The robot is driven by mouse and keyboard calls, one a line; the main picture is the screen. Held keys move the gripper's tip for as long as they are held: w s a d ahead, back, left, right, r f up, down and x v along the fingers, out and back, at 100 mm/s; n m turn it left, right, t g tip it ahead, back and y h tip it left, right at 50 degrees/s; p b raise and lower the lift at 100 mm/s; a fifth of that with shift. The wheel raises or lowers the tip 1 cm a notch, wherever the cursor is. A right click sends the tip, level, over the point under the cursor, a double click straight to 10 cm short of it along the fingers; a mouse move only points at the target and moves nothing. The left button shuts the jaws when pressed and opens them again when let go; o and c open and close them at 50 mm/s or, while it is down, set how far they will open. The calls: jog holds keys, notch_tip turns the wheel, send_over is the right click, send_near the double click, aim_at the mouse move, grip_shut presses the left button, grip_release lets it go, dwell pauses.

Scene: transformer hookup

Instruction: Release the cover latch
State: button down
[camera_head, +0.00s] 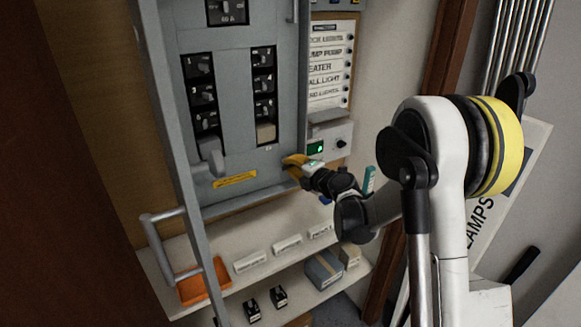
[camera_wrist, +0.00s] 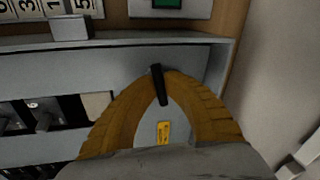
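In the wrist view, a small dark bar-shaped latch (camera_wrist: 158,84) stands on the grey panel cover near its edge. My gripper (camera_wrist: 157,76) has its two yellow ribbed fingers curved inward, with the tips close against both sides of the latch. In the head view, my gripper (camera_head: 290,162) is at the lower right edge of the grey breaker cover (camera_head: 237,165); its fingers hide the latch there. A yellow label (camera_head: 235,180) is on the cover to the left of my gripper; a yellow label also shows between the fingers in the wrist view (camera_wrist: 163,132).
An open grey door (camera_head: 172,130) with a bar handle (camera_head: 152,246) stands left of the panel. A box with a green display (camera_head: 315,147) is just right of my gripper. Below, a shelf (camera_head: 215,312) holds an orange tray (camera_head: 205,283) and boxes.

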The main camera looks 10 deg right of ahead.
jog(key=shift+m+y, duration=0.3)
jog(key=shift+m, duration=0.7)
jog(key=c, duration=1.5)
grip_release()
jog(key=v, duration=1.2)
